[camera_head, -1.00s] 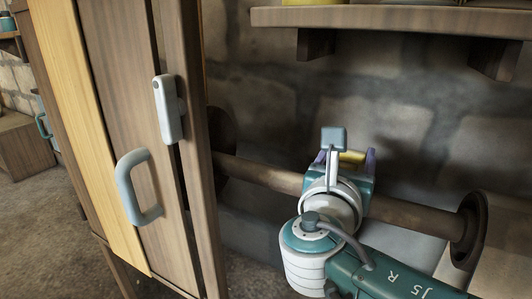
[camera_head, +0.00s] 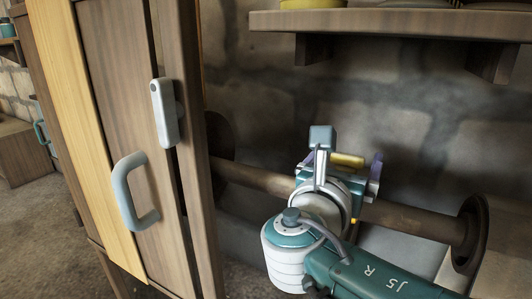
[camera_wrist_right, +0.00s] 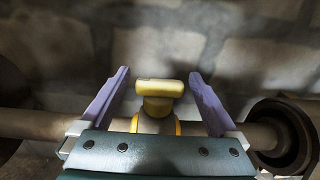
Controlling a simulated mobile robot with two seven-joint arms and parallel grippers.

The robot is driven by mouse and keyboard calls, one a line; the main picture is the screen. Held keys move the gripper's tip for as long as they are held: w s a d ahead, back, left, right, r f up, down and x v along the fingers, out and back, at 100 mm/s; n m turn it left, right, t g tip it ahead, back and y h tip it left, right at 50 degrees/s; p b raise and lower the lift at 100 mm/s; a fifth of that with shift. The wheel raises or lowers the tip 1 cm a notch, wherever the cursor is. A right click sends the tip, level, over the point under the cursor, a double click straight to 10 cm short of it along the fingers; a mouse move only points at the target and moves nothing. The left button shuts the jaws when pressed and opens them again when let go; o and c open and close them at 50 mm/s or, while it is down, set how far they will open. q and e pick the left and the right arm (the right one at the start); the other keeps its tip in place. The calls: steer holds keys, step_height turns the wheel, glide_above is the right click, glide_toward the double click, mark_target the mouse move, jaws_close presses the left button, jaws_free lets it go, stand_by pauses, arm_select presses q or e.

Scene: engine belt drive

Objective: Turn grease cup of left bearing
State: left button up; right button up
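The grease cup (camera_wrist_right: 160,88) is a yellow T-shaped knob above a yellow-edged bearing (camera_wrist_right: 155,124) on a brown horizontal shaft (camera_wrist_right: 40,124). The cup also shows in the head view (camera_head: 347,160), just behind my right wrist. My right gripper (camera_wrist_right: 159,75) is open. Its two purple fingers stand on either side of the cup, with visible gaps to it on both sides. The gripper's teal body hides the lower part of the bearing. My left gripper is in neither view.
A wooden cabinet (camera_head: 110,120) with a grey handle (camera_head: 134,190) stands close on the left. A wooden shelf (camera_head: 400,22) is above the shaft. A dark pulley (camera_head: 468,234) is on the shaft at the right. A stone wall is behind.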

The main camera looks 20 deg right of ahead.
steer(key=shift+a, duration=0.1)
steer(key=shift+s+a, duration=0.2)
steer(key=shift+s, duration=0.05)
steer(key=p+v, duration=0.2)
steer(key=v, duration=0.7)
steer(key=shift+p, duration=0.3)
steer(key=shift+a, duration=0.1)
